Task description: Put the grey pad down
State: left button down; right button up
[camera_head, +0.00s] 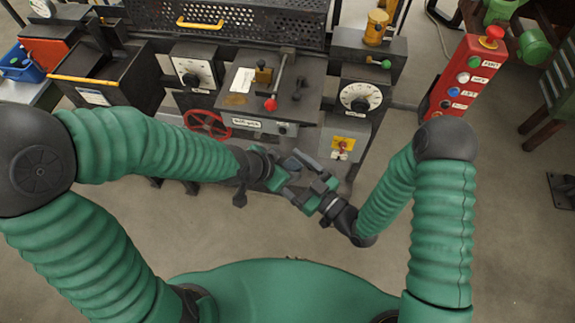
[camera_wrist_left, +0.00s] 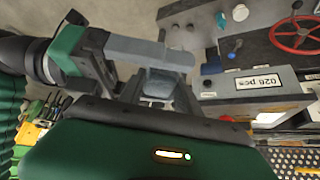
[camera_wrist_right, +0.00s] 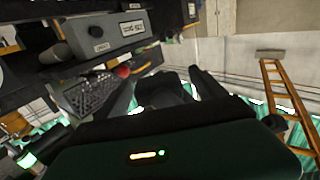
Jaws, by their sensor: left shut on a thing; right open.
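My left gripper (camera_head: 284,178) reaches in from the left and is shut on the grey pad (camera_wrist_left: 158,82), a small blue-grey piece between its fingers in the left wrist view. In the head view the pad is small and hard to tell from the fingers. My right gripper (camera_head: 312,182) is open, close beside the left one. One long grey finger of it crosses the left wrist view just beyond the pad. Whether it touches the pad I cannot tell. Both grippers are in the air in front of the machine.
The furnace bench has a panel with a red-knobbed lever (camera_head: 271,104), a red handwheel (camera_head: 207,124), dials (camera_head: 361,97) and a yellow switch plate (camera_head: 343,146). A red button pendant (camera_head: 466,77) stands at the right. A blue bin (camera_head: 20,64) is at far left. The floor before the bench is clear.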

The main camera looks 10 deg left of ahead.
jog(key=shift+w+a, duration=0.25)
jog(key=shift+a, duration=0.05)
jog(key=shift+d, duration=0.1)
pick_arm(q)
jog(key=shift+d, duration=0.1)
pick_arm(e)
jog(key=shift+c, duration=1.1)
jog(key=c, duration=1)
pick_arm(q)
jog(key=c, duration=0.8)
grip_release()
pick_arm(e)
jog(key=shift+c, duration=0.8)
pick_arm(q)
jog(key=shift+o, duration=0.2)
jog(key=shift+r, duration=0.15)
